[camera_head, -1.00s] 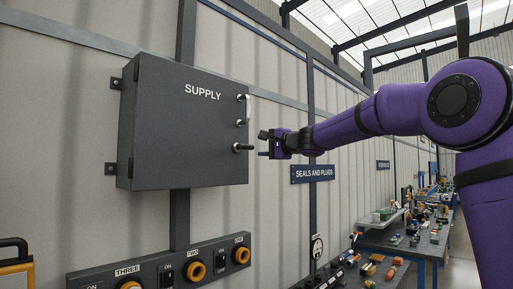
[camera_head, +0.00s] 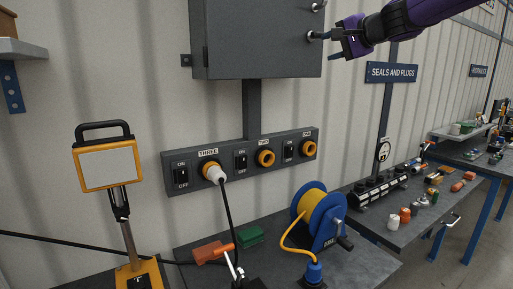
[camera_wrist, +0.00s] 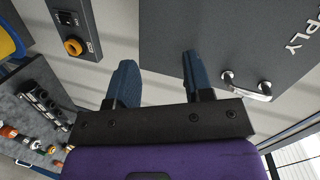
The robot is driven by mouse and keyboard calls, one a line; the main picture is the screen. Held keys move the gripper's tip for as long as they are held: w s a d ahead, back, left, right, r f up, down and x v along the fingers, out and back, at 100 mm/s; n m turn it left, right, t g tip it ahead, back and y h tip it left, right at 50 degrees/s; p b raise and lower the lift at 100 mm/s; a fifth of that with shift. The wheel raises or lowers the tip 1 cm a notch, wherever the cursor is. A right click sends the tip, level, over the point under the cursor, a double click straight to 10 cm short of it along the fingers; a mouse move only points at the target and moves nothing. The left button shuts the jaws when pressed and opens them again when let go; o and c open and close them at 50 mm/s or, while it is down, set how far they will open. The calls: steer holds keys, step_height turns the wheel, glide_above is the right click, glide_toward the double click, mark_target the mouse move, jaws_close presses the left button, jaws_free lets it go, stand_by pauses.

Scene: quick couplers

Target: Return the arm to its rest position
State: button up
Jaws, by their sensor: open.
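My purple arm (camera_head: 425,14) reaches in from the upper right. My gripper (camera_head: 333,44) is open beside the right side of the grey cabinet (camera_head: 262,50), close to its lower handle (camera_head: 316,36); I cannot tell from this view whether they touch. In the wrist view my gripper (camera_wrist: 157,57) has its two blue-grey fingers apart with nothing between them. The cabinet (camera_wrist: 215,30) lies beyond the fingers, and a metal handle (camera_wrist: 247,87) shows to the right of them.
Below the cabinet, a socket panel (camera_head: 245,152) holds a white plug (camera_head: 214,173) in socket THREE. A work lamp (camera_head: 108,168) stands left. A blue cable reel (camera_head: 318,212) stands on the bench. A bench with small parts (camera_head: 410,205) extends right. Open air surrounds the arm.

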steer(key=s+f+n+g+h, duration=0.1)
steer(key=s+f+n, duration=0.15)
steer(key=s, duration=0.45)
steer(key=s+a+f+n+g+h, duration=0.1)
steer(key=s+f+g+h, duration=0.1)
steer(key=s+f, duration=0.3)
steer(key=s+f+n+g+h, duration=0.1)
steer(key=s+f, duration=0.2)
steer(key=s, duration=0.5)
steer(key=s+d+f+n+g+h, duration=0.1)
steer(key=s+d+f, duration=0.4)
steer(key=s, duration=0.5)
steer(key=s+d+f+n+g+h, duration=0.2)
steer(key=s+d+f, duration=0.3)
steer(key=s+f, duration=0.3)
steer(key=s+h, duration=0.1)
steer(key=s, duration=0.1)
steer(key=shift+s+h, duration=0.35)
steer(key=shift+h, duration=0.05)
steer(key=shift+f, duration=0.1)
